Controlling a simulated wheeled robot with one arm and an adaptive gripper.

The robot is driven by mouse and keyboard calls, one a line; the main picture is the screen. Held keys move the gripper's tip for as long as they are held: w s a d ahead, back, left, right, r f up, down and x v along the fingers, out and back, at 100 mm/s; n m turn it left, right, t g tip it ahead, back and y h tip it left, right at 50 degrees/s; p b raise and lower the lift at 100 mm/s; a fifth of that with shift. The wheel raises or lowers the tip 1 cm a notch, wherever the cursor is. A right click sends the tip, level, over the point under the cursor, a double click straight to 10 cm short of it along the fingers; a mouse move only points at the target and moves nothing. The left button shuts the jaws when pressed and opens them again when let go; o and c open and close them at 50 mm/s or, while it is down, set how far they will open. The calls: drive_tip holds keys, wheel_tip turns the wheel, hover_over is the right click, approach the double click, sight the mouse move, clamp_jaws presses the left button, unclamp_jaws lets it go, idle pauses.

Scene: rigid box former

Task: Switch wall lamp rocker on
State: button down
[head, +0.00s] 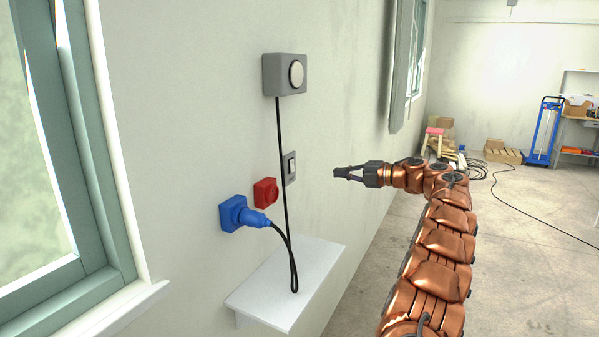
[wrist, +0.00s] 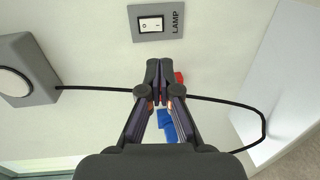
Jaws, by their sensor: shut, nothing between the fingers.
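The lamp rocker (head: 289,167) is a small white switch in a grey plate on the wall, right of the black cable in the head view. In the wrist view the rocker (wrist: 151,24) sits at the top, on a grey plate with the word LAMP (wrist: 176,18) beside it. My gripper (head: 336,172) is shut and empty, to the right of the switch and apart from it in the head view. In the wrist view my gripper's fingertips (wrist: 159,64) are together and point toward the plate, just below it in the picture.
A grey lamp box (head: 285,75) hangs above, with a black cable (head: 283,180) to a blue plug (head: 255,220) in a blue socket (head: 232,212). A red socket (head: 265,192) is near the switch. A white shelf (head: 280,285) juts out below. A window (head: 45,150) is at left.

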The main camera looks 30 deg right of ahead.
sight(294, 170)
drive_tip(key=p+x, duration=0.3)
drive_tip(key=x, duration=1.1)
drive_tip(key=shift+d, duration=0.1)
